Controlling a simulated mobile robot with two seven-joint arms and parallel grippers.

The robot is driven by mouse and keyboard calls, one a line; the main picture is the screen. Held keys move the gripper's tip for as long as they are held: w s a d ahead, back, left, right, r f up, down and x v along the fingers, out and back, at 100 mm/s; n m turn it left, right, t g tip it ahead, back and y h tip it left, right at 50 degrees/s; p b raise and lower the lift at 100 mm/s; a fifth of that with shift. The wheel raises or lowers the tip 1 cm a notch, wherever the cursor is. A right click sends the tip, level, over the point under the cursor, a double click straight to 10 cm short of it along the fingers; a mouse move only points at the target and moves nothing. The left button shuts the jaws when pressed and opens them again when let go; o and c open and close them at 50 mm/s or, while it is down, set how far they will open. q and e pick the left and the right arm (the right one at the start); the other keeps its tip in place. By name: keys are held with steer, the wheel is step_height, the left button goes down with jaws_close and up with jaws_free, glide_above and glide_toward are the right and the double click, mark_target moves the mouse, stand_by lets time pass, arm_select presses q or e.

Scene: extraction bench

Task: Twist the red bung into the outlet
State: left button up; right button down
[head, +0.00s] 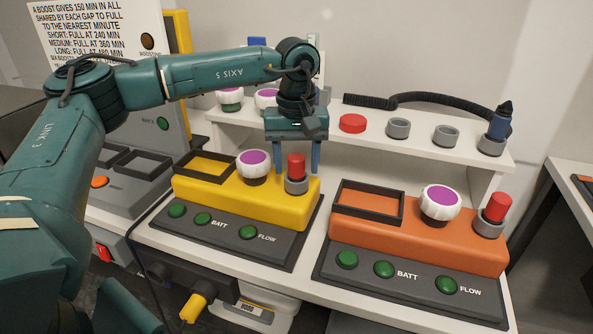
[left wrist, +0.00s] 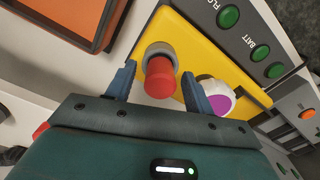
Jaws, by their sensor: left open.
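A red bung (head: 296,165) stands in the grey ring of the outlet (head: 297,186) at the right end of the yellow unit (head: 222,191). It looks about upright; how deep it sits I cannot tell. My left gripper (head: 296,158) points down over it, with one blue finger on each side. In the left wrist view the open fingers (left wrist: 160,74) flank the red bung (left wrist: 160,80), with gaps on both sides. A second red bung (head: 498,207) stands in the grey ring on the orange unit (head: 415,239). My right gripper is not in view.
A white and purple knob (head: 254,165) stands close to the left of the gripper. Behind, a raised white shelf (head: 420,155) holds a red disc (head: 352,123), grey rings and a dark blue nozzle (head: 500,122) on a black hose. Green buttons line both units' fronts.

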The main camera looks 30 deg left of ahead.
arm_select(q)
steer(key=n, duration=1.3)
steer(key=shift+p, duration=0.3)
steer(key=shift+c, duration=0.4)
steer(key=c, duration=1)
steer(key=m, duration=0.3)
steer(key=shift+m+p, duration=0.3)
steer(key=shift+c, duration=0.2)
steer(key=m, duration=0.4)
steer(key=o, duration=1.1)
steer(key=shift+m, duration=0.3)
